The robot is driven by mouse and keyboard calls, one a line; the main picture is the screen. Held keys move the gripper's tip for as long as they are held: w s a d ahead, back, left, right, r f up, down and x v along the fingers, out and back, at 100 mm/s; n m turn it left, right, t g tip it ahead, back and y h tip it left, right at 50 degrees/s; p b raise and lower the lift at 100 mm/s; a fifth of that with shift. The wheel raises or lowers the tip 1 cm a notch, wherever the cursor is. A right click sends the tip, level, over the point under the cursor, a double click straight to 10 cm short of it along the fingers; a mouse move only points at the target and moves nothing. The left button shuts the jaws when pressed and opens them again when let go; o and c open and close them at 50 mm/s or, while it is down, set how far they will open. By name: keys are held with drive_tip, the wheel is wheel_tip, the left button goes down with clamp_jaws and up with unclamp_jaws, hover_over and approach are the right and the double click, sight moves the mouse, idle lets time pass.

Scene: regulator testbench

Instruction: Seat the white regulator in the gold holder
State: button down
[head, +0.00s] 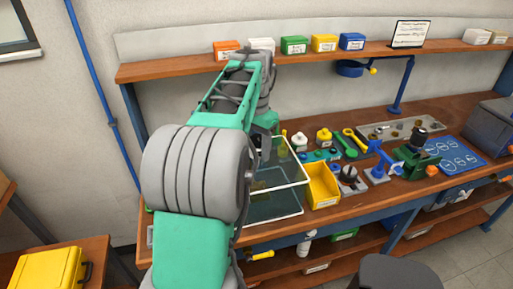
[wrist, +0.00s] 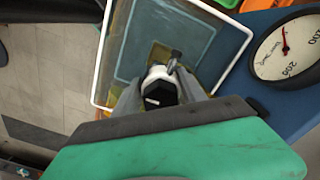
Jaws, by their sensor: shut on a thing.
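In the wrist view my gripper (wrist: 168,88) is shut on the white regulator (wrist: 157,73), a small white body with a dark end facing the camera. My gripper and the regulator are above or inside a clear tank with a white rim (wrist: 97,62). The tank also shows in the head view (head: 303,172), beside my arm. A dull gold shape, likely the gold holder (wrist: 160,51), shows through the tank just past the regulator. Its outline is blurred, and I cannot tell whether the regulator touches it.
A round gauge (wrist: 285,46) lies right of the tank in the wrist view. In the head view a yellow bin (head: 322,186) stands close right of the tank, with several tools and fittings beyond. A shelf (head: 180,68) with small boxes runs above the bench.

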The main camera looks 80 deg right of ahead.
wheel_tip(320, 180, down, 9)
drive_tip(key=b, duration=0.4)
drive_tip(key=shift+b, duration=0.3)
idle(6.9)
